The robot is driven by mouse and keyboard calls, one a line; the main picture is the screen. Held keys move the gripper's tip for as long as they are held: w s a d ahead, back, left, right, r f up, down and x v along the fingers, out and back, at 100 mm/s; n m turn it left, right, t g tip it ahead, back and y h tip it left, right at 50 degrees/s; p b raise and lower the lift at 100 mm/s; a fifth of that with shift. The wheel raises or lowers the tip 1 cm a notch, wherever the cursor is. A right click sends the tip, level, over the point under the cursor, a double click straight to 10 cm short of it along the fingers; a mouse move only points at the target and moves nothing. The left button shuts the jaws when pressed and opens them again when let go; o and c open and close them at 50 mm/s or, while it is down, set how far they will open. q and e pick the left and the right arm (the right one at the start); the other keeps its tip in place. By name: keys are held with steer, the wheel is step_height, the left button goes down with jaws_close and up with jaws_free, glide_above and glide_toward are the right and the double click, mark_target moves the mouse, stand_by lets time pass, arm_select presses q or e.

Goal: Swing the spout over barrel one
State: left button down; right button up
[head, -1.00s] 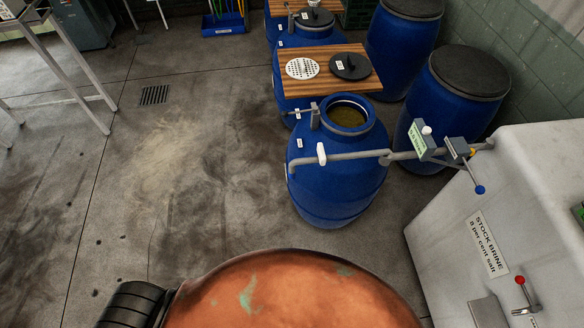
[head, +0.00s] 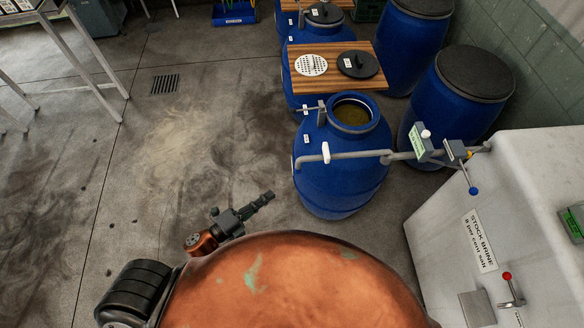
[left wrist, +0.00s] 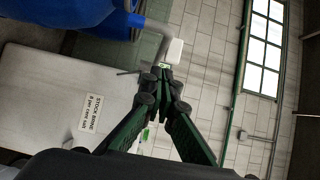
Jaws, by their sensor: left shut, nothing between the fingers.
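The grey spout pipe (head: 360,155) runs left from the white tank labelled stock brine, passing in front of the mouth of an open blue barrel (head: 335,190). Its bent end points down by the barrel's left side, and a white grip (head: 326,152) stands near that end. I cannot read which barrel is number one. My left gripper (head: 268,196) is shut and empty, left of and apart from the barrel in the head view. In the left wrist view its fingertips (left wrist: 163,68) point toward the white grip (left wrist: 173,52); contact cannot be told. My right gripper is not in view.
The stock brine tank (head: 440,225) stands at right, with a blue-tipped valve lever (head: 473,190) above it. A wooden board (head: 330,80) with a strainer and black lid lies behind the open barrel. More blue barrels stand behind.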

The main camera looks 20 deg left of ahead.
arm_select(q)
steer(key=shift+d+r, duration=0.1)
steer(key=shift+r, duration=0.1)
steer(key=w+a+p+x, duration=0.1)
steer(key=p+x, duration=0.3)
steer(key=x, duration=0.8)
steer(key=shift+w+a, duration=0.35)
steer(key=shift+w, duration=0.25)
steer(key=shift+w+a+f, duration=0.1)
steer(key=shift+w, duration=0.05)
